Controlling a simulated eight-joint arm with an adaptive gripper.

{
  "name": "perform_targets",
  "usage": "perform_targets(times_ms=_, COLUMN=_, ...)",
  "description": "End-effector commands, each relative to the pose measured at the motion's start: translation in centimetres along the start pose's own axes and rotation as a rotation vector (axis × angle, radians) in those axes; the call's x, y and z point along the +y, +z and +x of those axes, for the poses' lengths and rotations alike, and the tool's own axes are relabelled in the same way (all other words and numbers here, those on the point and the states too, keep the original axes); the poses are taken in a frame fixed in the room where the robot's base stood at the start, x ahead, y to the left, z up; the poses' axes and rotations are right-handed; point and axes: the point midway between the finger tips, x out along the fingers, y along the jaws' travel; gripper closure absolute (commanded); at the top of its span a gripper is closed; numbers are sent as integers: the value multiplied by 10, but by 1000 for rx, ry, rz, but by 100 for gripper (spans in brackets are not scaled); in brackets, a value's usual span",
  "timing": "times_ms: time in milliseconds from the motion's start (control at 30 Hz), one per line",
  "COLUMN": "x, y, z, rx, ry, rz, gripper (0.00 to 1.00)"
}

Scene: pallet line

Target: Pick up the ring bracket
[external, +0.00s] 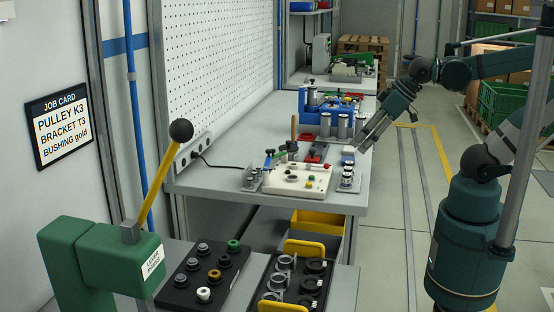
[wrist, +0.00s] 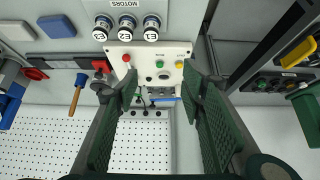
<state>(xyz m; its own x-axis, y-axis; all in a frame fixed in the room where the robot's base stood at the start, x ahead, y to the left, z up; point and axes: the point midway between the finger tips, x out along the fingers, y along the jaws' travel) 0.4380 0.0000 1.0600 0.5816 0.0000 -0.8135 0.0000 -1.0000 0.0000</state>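Several grey ring-shaped parts, which look like the ring brackets (external: 278,280), stand in the left column of a dark tray (external: 254,282) with yellow handles at the front of the external view. Black round parts sit beside them in the right column. Part of what looks like this tray shows at the right edge of the wrist view (wrist: 262,84), where I cannot make out the brackets clearly. My gripper (external: 364,148) is above the bench's right edge, well behind and above the tray. In the wrist view its fingers (wrist: 160,76) are spread apart with nothing between them.
A white button panel (external: 296,178) and motor cylinders (external: 347,178) stand on the bench. A black bushing tray (external: 188,292) lies left of the bracket tray. A green press (external: 95,262) with a yellow lever rises at left. A job card (external: 61,127) hangs on the wall.

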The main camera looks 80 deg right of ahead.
Motion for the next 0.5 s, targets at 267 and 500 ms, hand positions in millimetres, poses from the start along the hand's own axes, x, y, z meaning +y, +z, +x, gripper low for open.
perform_targets(times_ms=267, x=0, y=0, z=0, rx=0, ry=0, rz=0, gripper=64)
perform_targets(times_ms=500, x=-2, y=-3, z=0, rx=-5, ry=-4, rz=-10, gripper=64)
